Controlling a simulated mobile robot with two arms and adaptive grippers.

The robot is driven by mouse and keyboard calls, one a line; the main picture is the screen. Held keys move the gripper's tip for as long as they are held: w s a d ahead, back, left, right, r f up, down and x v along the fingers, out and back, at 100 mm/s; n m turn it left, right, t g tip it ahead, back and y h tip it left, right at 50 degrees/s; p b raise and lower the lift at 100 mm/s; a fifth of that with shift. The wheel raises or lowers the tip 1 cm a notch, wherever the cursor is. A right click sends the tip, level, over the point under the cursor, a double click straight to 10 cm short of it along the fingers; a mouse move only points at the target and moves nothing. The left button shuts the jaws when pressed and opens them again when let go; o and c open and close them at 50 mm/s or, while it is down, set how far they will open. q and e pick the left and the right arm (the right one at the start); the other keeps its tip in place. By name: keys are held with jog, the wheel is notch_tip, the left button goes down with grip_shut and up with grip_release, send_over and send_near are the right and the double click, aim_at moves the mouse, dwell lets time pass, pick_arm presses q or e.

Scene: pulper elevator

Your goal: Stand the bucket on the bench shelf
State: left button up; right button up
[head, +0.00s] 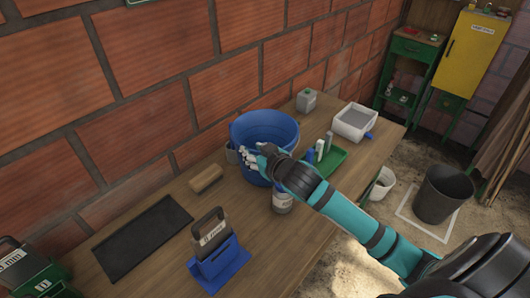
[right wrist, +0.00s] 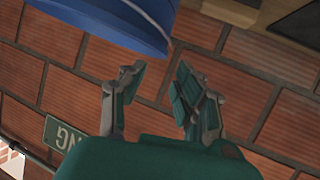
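A blue bucket (head: 265,128) stands upright on the wooden bench top (head: 262,235), near the brick wall. My right gripper (head: 248,158) is in front of the bucket in the head view and covers part of its side. In the right wrist view the fingers (right wrist: 160,76) are apart with nothing between them. The blue bucket (right wrist: 105,22) shows there at the top left, outside the fingers. Whether the gripper touches the bucket I cannot tell. No separate bench shelf can be made out. My left gripper is not in view.
Around the bucket are a wooden block (head: 206,179), a can (head: 282,202), a green tray (head: 330,160), a grey canister (head: 306,100) and a white box (head: 354,121). A black mat (head: 142,238) and blue holder (head: 219,264) lie left. A dark bin (head: 443,193) stands on the floor.

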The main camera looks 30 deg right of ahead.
aim_at(238, 142)
jog(key=p+x, duration=0.1)
jog(key=x, duration=0.2)
jog(key=p+x, duration=0.1)
jog(key=x, duration=0.2)
jog(key=p+x, duration=0.1)
jog(key=x, duration=0.3)
jog(key=shift+w+a+r, duration=0.15)
jog(key=shift+a, duration=0.15)
jog(key=shift+w, duration=0.3)
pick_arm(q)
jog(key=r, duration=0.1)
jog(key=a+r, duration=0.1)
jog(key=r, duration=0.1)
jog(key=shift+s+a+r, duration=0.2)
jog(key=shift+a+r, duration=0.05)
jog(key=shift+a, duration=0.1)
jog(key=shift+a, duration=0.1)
pick_arm(e)
jog(key=shift+s, duration=0.1)
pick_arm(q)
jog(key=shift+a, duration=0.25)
pick_arm(e)
grip_shut()
